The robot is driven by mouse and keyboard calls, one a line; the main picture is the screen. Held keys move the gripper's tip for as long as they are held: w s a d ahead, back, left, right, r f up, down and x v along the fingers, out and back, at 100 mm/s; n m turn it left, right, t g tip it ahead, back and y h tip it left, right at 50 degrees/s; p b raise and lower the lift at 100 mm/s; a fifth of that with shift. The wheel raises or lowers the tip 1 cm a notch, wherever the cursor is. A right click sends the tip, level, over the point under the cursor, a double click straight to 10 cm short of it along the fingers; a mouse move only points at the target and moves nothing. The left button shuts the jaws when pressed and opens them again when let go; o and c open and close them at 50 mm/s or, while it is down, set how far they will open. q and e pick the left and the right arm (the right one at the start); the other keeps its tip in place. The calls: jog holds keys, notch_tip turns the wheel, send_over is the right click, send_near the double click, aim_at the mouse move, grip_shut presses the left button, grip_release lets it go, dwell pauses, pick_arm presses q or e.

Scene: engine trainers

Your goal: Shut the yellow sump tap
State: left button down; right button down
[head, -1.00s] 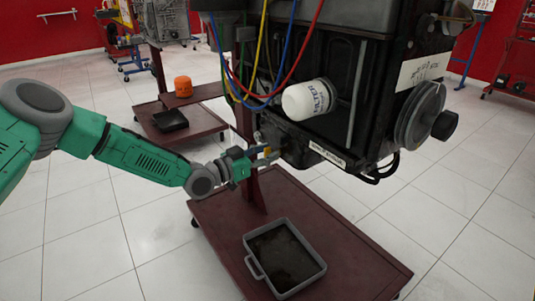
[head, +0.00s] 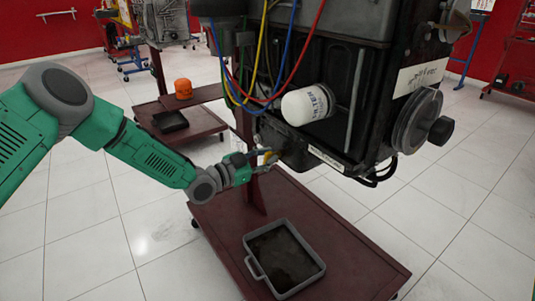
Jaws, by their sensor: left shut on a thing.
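The yellow sump tap (head: 268,157) sits low on the left side of the black engine (head: 345,95), at its sump. Only a small part of it shows between my fingers. My left gripper (head: 266,156) comes in from the left and is shut on the tap. The fingers hide most of the tap, so I cannot tell its handle angle well. My right gripper is not in view.
A grey drain pan (head: 322,262) with dark oil stands on the dark red trolley base (head: 225,225) below the engine. A white filter (head: 307,104) sticks out above the tap. Coloured cables (head: 290,55) hang nearby. An orange filter (head: 183,89) stands on another trolley behind.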

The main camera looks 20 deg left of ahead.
pick_arm(q)
jog(key=m, duration=0.2)
jog(key=m+p, duration=0.1)
jog(key=shift+s+d+f+m, duration=0.15)
jog(key=shift+m, duration=0.25)
jog(key=m, duration=0.3)
jog(key=shift+s+d+f+m+p, duration=0.1)
jog(key=shift+d+f+m+p, duration=0.1)
jog(key=shift+m+p, duration=0.1)
jog(key=m, duration=0.4)
jog(key=shift+s+f, duration=0.1)
jog(key=shift+f, duration=0.2)
jog(key=shift+f+m, duration=0.2)
jog(key=shift+m, duration=1)
jog(key=c, duration=1.6)
grip_release()
jog(key=shift+s+a, duration=0.1)
jog(key=v, duration=1.1)
jog(key=shift+s+a, duration=0.25)
jog(key=shift+a, duration=0.05)
